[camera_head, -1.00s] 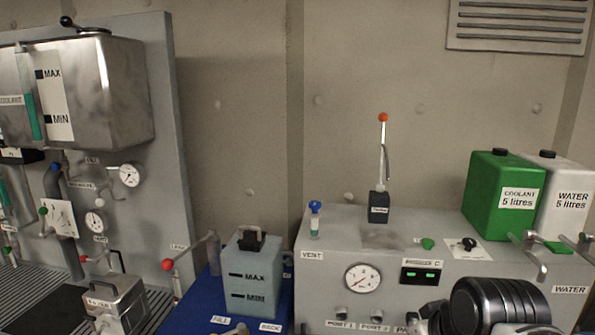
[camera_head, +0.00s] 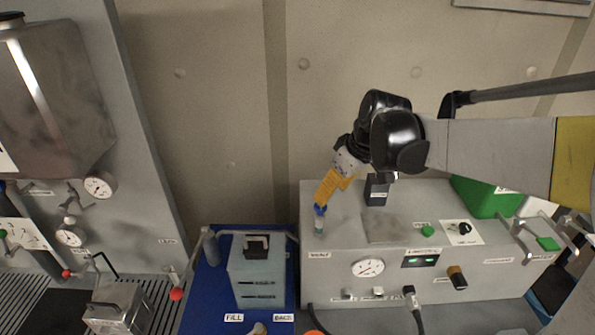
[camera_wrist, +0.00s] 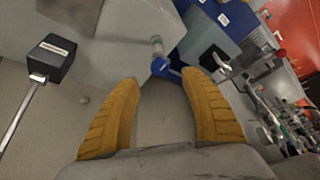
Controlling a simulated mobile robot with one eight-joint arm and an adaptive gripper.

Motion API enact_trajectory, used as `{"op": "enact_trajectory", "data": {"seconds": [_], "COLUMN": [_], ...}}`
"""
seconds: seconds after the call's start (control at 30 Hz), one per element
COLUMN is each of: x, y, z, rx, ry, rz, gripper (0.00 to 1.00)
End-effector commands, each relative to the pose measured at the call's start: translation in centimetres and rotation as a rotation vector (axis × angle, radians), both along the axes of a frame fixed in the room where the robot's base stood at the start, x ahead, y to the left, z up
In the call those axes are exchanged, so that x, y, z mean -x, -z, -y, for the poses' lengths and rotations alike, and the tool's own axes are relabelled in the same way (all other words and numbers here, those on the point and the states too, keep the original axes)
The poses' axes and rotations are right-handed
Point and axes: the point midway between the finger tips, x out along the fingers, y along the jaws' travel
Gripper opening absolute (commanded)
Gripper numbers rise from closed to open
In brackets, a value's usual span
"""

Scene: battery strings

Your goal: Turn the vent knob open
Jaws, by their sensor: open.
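The vent knob (camera_head: 320,209) is a small blue knob on a pale stem, at the left end of the grey console above the VENT label (camera_head: 319,255). My gripper (camera_head: 322,200), with yellow fingers, is right above the knob in the head view and partly overlaps its top. In the wrist view the blue knob (camera_wrist: 160,66) lies between and a little beyond the tips of my open gripper (camera_wrist: 160,78). The fingers look clear of it on both sides. Whether either finger touches the knob cannot be told.
A black box (camera_head: 377,190) with a lever stands on the console right of my gripper. A grey tank (camera_head: 256,272) on a blue base and a red-tipped lever (camera_head: 177,293) are to the left. Green canister (camera_head: 480,195) stands at the right. The console top near the knob is otherwise clear.

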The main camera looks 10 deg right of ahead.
Motion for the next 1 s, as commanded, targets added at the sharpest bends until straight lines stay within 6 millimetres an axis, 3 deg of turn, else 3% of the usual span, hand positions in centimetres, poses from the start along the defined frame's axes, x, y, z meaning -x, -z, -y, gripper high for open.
{"op": "enact_trajectory", "data": {"seconds": [0.1, 0.3, 0.73, 0.77, 0.9, 0.93, 1.0], "x": [-0.9, -1.9, -2.2, -2.2, -2.2, -2.2, -2.2], "y": [2.4, 5.3, 6.4, 6.4, 6.4, 6.4, 6.4], "z": [-0.6, -1.3, -1.5, -1.5, -1.5, -1.5, -1.5], "rx": [0.001, 0.0, 0.0, 0.0, 0.0, 0.0, 0.0], "ry": [-0.002, 0.0, 0.001, 0.001, 0.001, 0.001, 0.001], "rz": [0.0, 0.0, 0.0, 0.0, 0.0, 0.0, 0.0], "gripper": [0.53, 0.53, 0.53, 0.49, 0.06, 0.0, 0.0]}}
